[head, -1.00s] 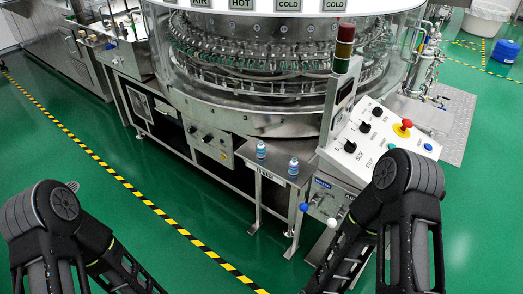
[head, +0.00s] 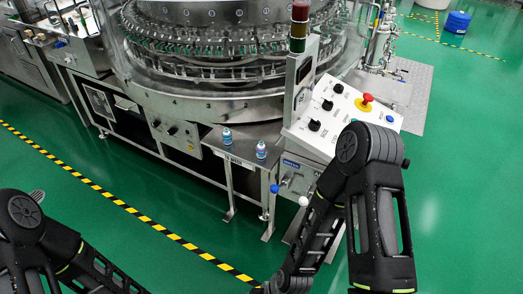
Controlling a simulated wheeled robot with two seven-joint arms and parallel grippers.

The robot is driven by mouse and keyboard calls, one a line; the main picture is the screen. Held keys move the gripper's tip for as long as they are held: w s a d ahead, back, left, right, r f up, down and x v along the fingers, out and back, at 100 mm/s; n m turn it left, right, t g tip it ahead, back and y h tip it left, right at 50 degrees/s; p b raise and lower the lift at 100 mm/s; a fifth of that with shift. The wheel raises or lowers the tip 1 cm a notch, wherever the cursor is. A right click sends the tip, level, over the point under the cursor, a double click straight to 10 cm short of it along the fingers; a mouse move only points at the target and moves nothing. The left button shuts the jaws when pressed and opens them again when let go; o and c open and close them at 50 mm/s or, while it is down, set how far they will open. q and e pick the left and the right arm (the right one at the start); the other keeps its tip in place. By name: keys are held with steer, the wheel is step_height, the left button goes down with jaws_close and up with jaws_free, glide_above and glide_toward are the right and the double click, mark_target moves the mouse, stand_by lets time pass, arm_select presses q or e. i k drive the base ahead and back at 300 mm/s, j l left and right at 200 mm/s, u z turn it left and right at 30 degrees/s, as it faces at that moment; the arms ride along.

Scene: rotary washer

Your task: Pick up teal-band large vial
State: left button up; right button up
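Two small vials stand upright, apart from each other, on a narrow steel shelf (head: 243,156) at the front of the washer. The left vial (head: 227,136) and the right vial (head: 261,149) both look pale with blue parts. Their bands are too small to tell which one is teal. My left arm comes in at the bottom left and my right arm at the lower right. Both grippers lie outside the picture, so their state is hidden. Neither arm touches the vials.
The round washer (head: 220,107) stands behind the shelf. A control panel (head: 338,118) with a red button (head: 367,98) is right of it. Blue (head: 274,188) and white (head: 303,201) knobs sit below the panel. The green floor in front is clear, with a striped line (head: 130,209).

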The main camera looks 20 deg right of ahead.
mark_target(227, 135)
steer(key=i+j+z, duration=0.1)
steer(key=z, duration=0.95)
steer(key=i+j+z, duration=0.1)
steer(key=j+z, duration=0.95)
steer(key=j, duration=1.1)
